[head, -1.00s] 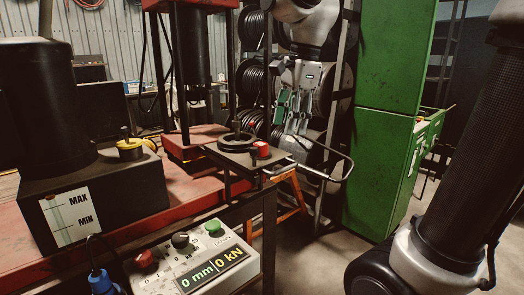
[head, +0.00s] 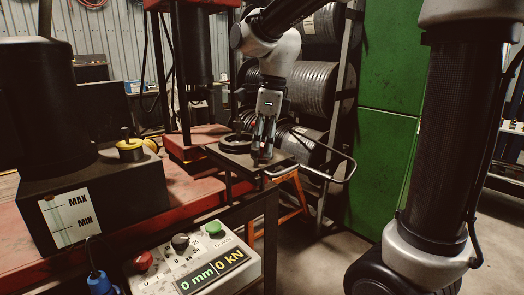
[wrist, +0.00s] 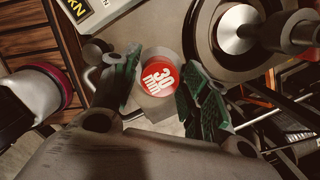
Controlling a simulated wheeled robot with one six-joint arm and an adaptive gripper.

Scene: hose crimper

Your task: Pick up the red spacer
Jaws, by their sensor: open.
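In the wrist view my gripper (wrist: 161,82) is open, with one green-padded finger on each side of the spacer. I cannot tell whether either pad touches it.
A dark round disc (head: 235,144) with a central post stands on the shelf close beside the spacer. A bent metal rail (head: 342,178) sticks out at the shelf's right. The control box (head: 205,262) is in front, and a green cabinet (head: 385,150) stands behind right.

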